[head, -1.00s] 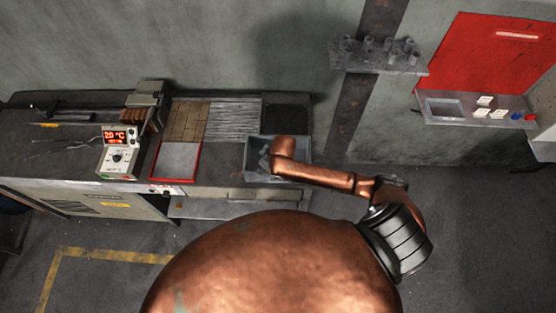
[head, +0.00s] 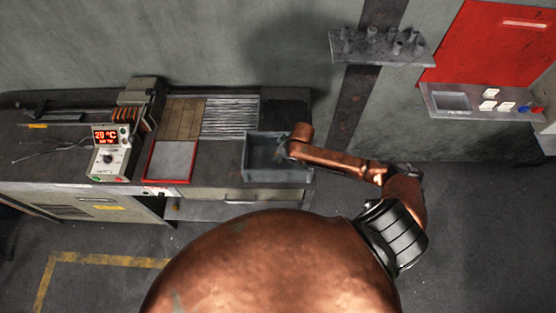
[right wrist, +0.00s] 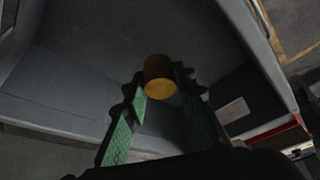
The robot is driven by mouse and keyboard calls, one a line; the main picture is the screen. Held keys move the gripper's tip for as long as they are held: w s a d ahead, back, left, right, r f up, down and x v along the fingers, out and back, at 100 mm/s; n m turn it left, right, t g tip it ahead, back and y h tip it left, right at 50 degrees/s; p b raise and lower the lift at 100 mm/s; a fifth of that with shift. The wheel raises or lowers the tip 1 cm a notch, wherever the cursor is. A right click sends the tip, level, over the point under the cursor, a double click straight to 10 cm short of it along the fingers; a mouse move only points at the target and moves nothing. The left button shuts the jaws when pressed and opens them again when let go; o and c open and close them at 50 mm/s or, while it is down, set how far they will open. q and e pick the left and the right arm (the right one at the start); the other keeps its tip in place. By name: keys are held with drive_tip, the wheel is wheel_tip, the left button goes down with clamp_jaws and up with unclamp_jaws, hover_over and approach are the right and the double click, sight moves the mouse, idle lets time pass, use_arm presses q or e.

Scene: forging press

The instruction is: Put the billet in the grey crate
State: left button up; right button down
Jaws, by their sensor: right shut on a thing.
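The grey crate (head: 262,176) stands on the bench top, right of the red-edged plate. My right gripper (head: 281,152) reaches from the right over the crate's right part; it is small and dark in the head view. In the right wrist view, my green-padded fingers (right wrist: 160,90) are shut on the billet (right wrist: 159,68), a short orange-brown cylinder at the fingertips. The crate's grey walls and floor (right wrist: 85,65) lie behind it. I cannot tell whether the billet touches the crate floor. The billet cannot be made out in the head view. My left gripper is not in view.
A temperature controller (head: 113,160) reading 20 °C stands left on the bench. The red-edged plate (head: 172,161) lies between it and the crate. A wall shelf with several small grey pieces (head: 380,45) hangs above right. The floor at right is clear.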

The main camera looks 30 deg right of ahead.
wheel_tip(320, 180, down, 3)
drive_tip(key=shift+w+f+b, duration=0.1)
drive_tip(key=shift+b, duration=1.15)
drive_tip(key=c, duration=2)
unclamp_jaws()
drive_tip(key=shift+c, duration=0.2)
drive_tip(key=o, duration=0.5)
drive_tip(key=shift+c, duration=0.2)
drive_tip(key=v, duration=1.2)
drive_tip(key=shift+a, duration=0.2)
